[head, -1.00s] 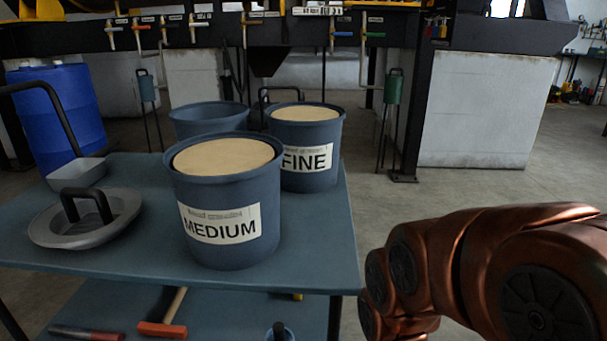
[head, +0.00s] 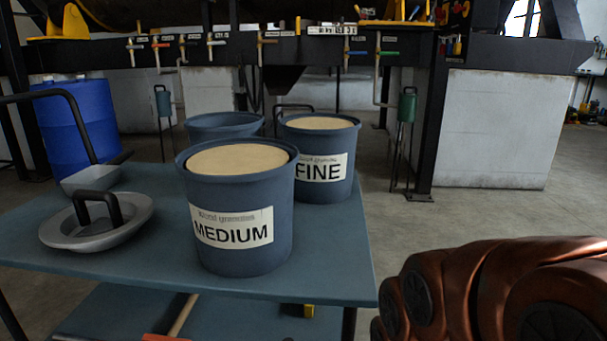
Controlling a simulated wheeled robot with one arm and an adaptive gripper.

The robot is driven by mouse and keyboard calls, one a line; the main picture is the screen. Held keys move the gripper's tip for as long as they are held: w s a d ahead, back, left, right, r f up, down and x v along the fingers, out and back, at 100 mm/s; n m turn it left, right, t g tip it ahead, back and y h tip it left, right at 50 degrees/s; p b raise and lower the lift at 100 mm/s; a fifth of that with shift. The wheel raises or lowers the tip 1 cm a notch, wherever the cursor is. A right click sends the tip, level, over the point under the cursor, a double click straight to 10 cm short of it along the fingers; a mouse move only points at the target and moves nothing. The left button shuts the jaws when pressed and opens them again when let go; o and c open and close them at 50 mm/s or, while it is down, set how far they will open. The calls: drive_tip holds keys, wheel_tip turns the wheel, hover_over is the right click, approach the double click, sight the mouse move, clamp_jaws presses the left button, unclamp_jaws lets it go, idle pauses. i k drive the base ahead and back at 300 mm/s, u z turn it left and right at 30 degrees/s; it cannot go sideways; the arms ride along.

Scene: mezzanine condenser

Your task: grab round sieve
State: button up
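A shallow round grey metal dish with a wide rim and a black arched handle (head: 97,207) sits on the left part of the blue-grey table. It looks like the round sieve, but I cannot see a mesh in it. The handle stands up over its middle. My copper-coloured arm shows at the bottom right, to the right of the table and well apart from the dish. My gripper is outside the picture.
A bucket marked MEDIUM (head: 237,218) stands right of the dish. A bucket marked FINE (head: 320,160) and another bucket (head: 222,125) stand behind. A scoop with a long black handle (head: 92,178) lies behind the dish. A lower shelf (head: 120,318) holds tools.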

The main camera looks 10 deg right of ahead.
sight(96, 221)
drive_tip(key=u, duration=1.35)
